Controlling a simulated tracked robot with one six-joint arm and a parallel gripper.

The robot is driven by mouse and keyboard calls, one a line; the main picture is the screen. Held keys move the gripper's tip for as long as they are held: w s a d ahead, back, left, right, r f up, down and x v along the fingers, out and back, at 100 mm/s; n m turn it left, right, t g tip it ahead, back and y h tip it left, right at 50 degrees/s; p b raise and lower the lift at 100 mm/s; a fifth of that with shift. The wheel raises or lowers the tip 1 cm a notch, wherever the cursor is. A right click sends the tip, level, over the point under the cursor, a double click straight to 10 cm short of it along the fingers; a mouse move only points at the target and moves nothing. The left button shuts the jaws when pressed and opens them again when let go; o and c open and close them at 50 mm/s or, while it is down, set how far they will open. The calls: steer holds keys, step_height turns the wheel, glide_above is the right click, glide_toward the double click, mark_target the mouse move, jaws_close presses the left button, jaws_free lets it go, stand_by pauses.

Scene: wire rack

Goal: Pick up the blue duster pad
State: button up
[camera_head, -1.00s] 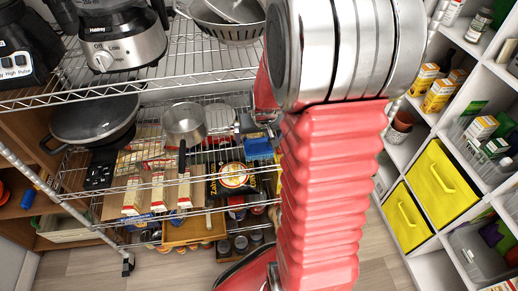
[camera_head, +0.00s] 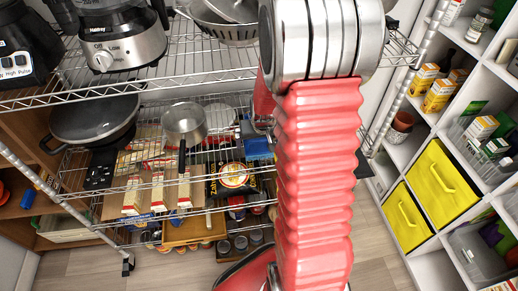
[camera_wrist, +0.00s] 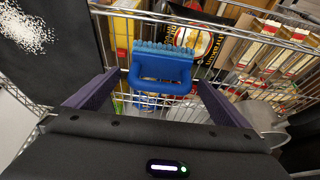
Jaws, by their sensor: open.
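The blue duster pad (camera_head: 258,148) is on the wire rack's lower shelf, partly hidden by my red arm in the head view. In the wrist view the blue duster pad (camera_wrist: 160,66) shows a ribbed far edge and a looped handle nearer me. My gripper (camera_wrist: 156,80) is open, with one dark finger on each side of the pad and clear gaps beside it. I see no contact. In the head view my arm hides most of the gripper.
A saucepan (camera_head: 184,122), a pan (camera_head: 95,118) and a black packet (camera_head: 232,180) stand near the pad. White shelving (camera_head: 437,120) stands at the right.

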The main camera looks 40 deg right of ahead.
steer(key=shift+x, duration=0.95)
steer(key=shift+c, duration=0.3)
steer(key=c, duration=1)
